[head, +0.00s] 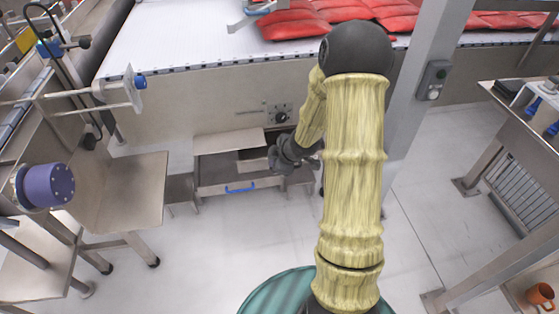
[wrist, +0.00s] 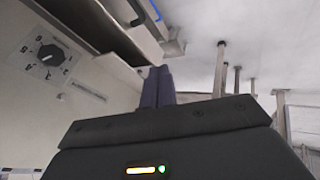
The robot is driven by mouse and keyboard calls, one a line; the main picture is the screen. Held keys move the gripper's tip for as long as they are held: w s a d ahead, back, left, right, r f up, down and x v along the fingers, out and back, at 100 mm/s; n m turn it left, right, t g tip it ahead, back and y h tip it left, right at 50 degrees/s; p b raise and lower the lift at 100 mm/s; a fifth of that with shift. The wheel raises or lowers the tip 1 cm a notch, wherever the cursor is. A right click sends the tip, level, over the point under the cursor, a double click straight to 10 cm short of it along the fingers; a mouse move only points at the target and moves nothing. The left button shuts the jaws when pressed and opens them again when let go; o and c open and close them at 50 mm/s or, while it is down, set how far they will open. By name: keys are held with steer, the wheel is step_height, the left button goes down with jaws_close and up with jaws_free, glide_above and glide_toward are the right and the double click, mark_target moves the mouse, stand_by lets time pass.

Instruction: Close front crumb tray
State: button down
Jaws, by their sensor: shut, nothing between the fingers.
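The front crumb tray (head: 213,190) is a grey metal drawer with a blue handle (head: 240,188), low under the conveyor in the head view. It appears to stand out from below a flat metal cover; how far is hard to tell. My gripper (head: 292,156) is beside the tray's right end, partly hidden by my yellow-sleeved arm. In the wrist view my gripper's dark fingers (wrist: 157,85) are together and empty. The tray (wrist: 112,18) and part of its blue handle (wrist: 150,10) show at the top, beyond the fingertips. I cannot tell whether the fingers touch it.
A dial (head: 281,116) sits on the conveyor's side panel above the tray; it also shows in the wrist view (wrist: 51,55). Red bags (head: 290,24) lie on the conveyor. A metal stand (head: 137,190) is at left and a grey post (head: 420,60) at right. Floor in front is clear.

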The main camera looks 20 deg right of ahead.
steer(key=s+a+r+m+g+h, duration=0.1)
steer(key=s+a+r+m, duration=0.3)
steer(key=s, duration=0.5)
steer(key=s+a+r+m+g+h, duration=0.1)
steer(key=s+a+r+m+g, duration=0.1)
steer(key=s+a+r+m, duration=0.2)
steer(key=s+r+m, duration=0.3)
steer(key=s+m, duration=0.1)
steer(key=s, duration=0.2)
steer(key=shift+a+r+m+g, duration=0.15)
steer(key=shift+r+m+g, duration=0.15)
steer(key=shift+m, duration=0.1)
